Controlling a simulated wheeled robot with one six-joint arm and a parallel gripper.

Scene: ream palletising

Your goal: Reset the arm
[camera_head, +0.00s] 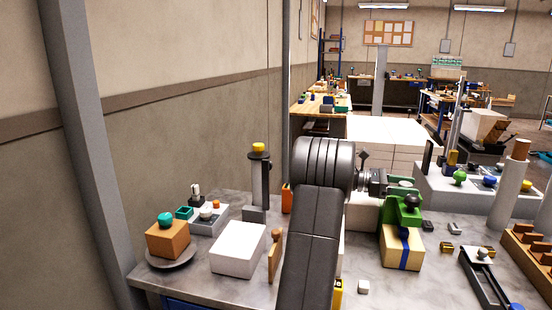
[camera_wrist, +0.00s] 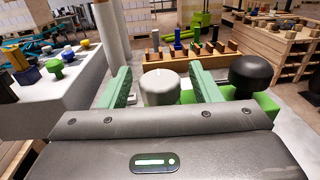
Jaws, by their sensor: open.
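My gripper (camera_wrist: 162,84) shows in the wrist view with its two green fingers spread apart. A pale grey round knob or cylinder (camera_wrist: 160,88) appears between the fingers; I cannot tell whether they touch it. A green fixture with a black knob (camera_head: 411,201) stands close to the wrist, and the knob shows right of the fingers in the wrist view (camera_wrist: 251,73).
A white block (camera_head: 238,247), an orange box (camera_head: 168,239) and a cream box with a blue band (camera_head: 402,254) stand on the bench. A pale cylinder (camera_head: 511,190) and a wooden rack (camera_head: 530,250) are at the right. A wall closes off the left.

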